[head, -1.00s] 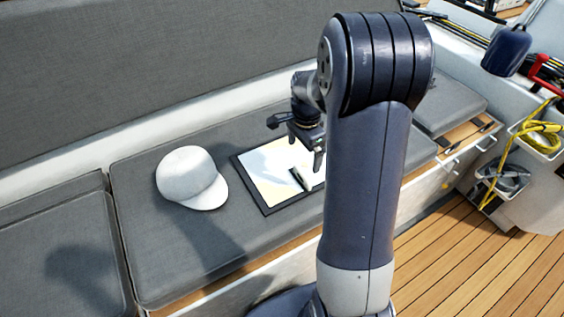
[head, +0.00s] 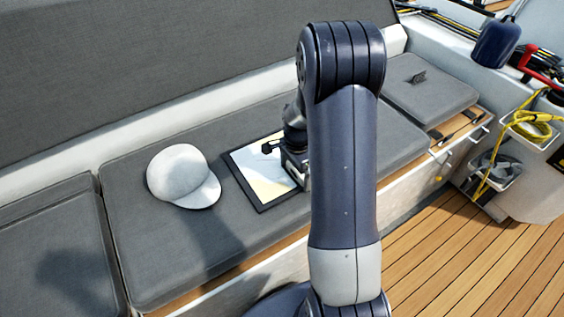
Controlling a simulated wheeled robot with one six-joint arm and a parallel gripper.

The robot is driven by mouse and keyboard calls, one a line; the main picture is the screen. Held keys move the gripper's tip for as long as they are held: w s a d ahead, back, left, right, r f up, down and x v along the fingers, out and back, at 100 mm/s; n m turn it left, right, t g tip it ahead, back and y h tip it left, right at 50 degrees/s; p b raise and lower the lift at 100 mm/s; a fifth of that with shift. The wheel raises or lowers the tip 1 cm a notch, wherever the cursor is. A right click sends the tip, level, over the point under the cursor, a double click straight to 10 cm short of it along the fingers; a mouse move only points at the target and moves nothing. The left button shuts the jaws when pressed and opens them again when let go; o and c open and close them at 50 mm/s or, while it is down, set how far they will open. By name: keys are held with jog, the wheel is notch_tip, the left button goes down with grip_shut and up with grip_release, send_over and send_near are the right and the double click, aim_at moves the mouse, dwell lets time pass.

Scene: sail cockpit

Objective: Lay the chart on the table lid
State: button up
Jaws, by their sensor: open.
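The chart (head: 250,163), a pale sheet with blue and cream areas, lies flat within a dark border on the grey seat cushion. I cannot tell whether the dark-edged board (head: 250,196) under it is the table lid. My gripper (head: 288,163) is open, pointing down over the right part of the chart. My arm hides the right side of the chart and part of the gripper. I cannot tell whether the fingers touch the sheet.
A white cap (head: 181,177) sits on the cushion (head: 140,240) left of the chart. A small dark item (head: 419,77) lies on the right cushion. Yellow rope (head: 531,126) hangs in bins at the right. The wooden deck (head: 445,240) is clear.

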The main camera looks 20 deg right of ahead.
jog(key=shift+r, duration=0.1)
jog(key=c, duration=1.1)
